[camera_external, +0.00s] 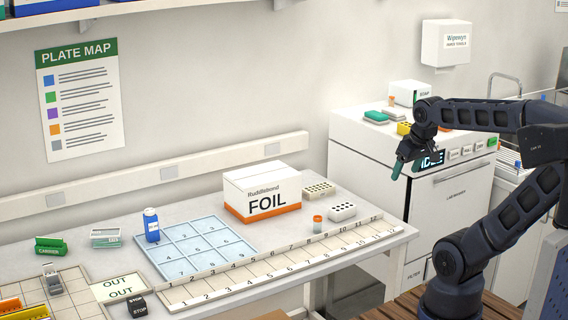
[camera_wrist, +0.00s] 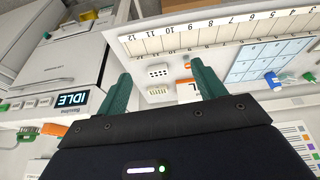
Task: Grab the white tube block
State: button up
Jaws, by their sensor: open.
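The white tube block (camera_external: 342,211) is a small white block with dark holes on top. It sits on the bench near the right end of the numbered strip. In the wrist view the white tube block (camera_wrist: 158,72) shows between my two green fingers, some way beyond them. My gripper (camera_external: 404,168) is open and empty, in the air to the right of the bench, in front of the lab washer. Its fingers also show spread in the wrist view (camera_wrist: 160,75).
A beige holed block (camera_external: 319,189) lies behind the white one. An orange-capped vial (camera_external: 317,224) stands just left of it, and the FOIL box (camera_external: 262,192) is further left. The numbered strip (camera_external: 290,258) runs along the front. The washer (camera_external: 440,175) stands right of the bench.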

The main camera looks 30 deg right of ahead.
jog(key=w+d+n+g+h, duration=0.1)
jog(key=w+n, duration=0.3)
jog(key=w, duration=0.5)
jog(key=n+g+h, duration=0.3)
jog(key=n, duration=1.1)
send_over(342, 207)
jog(key=a, duration=0.4)
notch_tip(342, 207, down, 18)
jog(key=shift+d+f, duration=0.1)
jog(key=shift+f, duration=0.55)
jog(key=shift+d+x, duration=0.15)
jog(key=shift+x, duration=2.5)
jog(key=shift+d+x, duration=0.1)
jog(key=shift+x, duration=2.55)
jog(key=shift+s+r, duration=0.1)
jog(key=shift+r, duration=0.05)
jog(key=shift+f, duration=0.25)
jog(key=c, duration=1.1)
